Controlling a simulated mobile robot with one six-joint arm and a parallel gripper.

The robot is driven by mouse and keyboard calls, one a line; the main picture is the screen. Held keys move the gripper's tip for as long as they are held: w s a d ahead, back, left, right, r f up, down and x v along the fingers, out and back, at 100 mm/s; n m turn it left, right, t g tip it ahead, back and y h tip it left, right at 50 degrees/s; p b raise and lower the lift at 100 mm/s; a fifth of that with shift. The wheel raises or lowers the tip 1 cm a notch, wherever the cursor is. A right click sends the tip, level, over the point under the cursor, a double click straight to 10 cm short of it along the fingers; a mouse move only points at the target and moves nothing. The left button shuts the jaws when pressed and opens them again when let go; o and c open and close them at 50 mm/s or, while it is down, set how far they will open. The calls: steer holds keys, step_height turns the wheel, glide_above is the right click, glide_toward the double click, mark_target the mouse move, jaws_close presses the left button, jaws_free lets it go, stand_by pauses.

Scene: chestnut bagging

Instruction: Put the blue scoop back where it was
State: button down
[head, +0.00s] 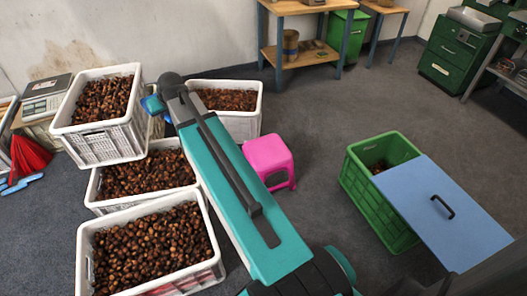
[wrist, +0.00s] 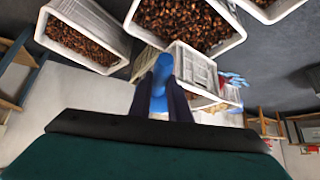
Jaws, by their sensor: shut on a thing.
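The blue scoop (wrist: 160,72) is between the two dark fingers of my gripper (wrist: 163,88) in the wrist view, and the gripper is shut on it. In the head view a small part of the scoop (head: 152,104) shows at the far end of my arm, beside the upper-left crate; the arm hides the rest. The scoop is held above or near the white crates of chestnuts. I cannot tell whether it touches one. The fingertips are hidden in the head view.
White crates (head: 98,148) full of chestnuts stand close together at left. A scale (head: 45,95), a red item (head: 30,155) and blue pieces (head: 20,183) lie beside them. A pink stool (head: 268,158) and a green crate (head: 360,185) with a blue lid (head: 440,205) stand right, with clear floor between.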

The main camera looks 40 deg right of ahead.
steer(key=s+d+f+m+b, duration=0.1)
steer(key=s+d+f+b, duration=0.15)
steer(key=d+f, duration=0.5)
steer(key=s+d+f+b, duration=0.1)
steer(key=d+f+b, duration=0.3)
steer(key=d, duration=0.6)
steer(key=s+d+f+m+b, duration=0.1)
steer(key=s+d+f+b, duration=0.3)
steer(key=s+d+f, duration=0.4)
steer(key=s+d+f+g+h+b, duration=0.1)
steer(key=s+d+f+b, duration=0.3)
steer(key=s+d+f, duration=0.3)
steer(key=s+d+f+m+g+b, duration=0.1)
steer(key=s+d+f+b, duration=0.3)
steer(key=s+d+f, duration=0.4)
steer(key=d+f, duration=0.6)
steer(key=d, duration=0.4)
steer(key=shift+s+d+f+m+h, duration=0.15)
steer(key=shift+s+d+m+h, duration=0.15)
steer(key=shift+d, duration=0.1)
steer(key=w+a+f+b, duration=0.1)
steer(key=w+a+b, duration=0.2)
steer(key=w, duration=1)
steer(key=a, duration=0.3)
steer(key=shift+w+a+f+b, duration=0.2)
steer(key=shift+b, duration=0.2)
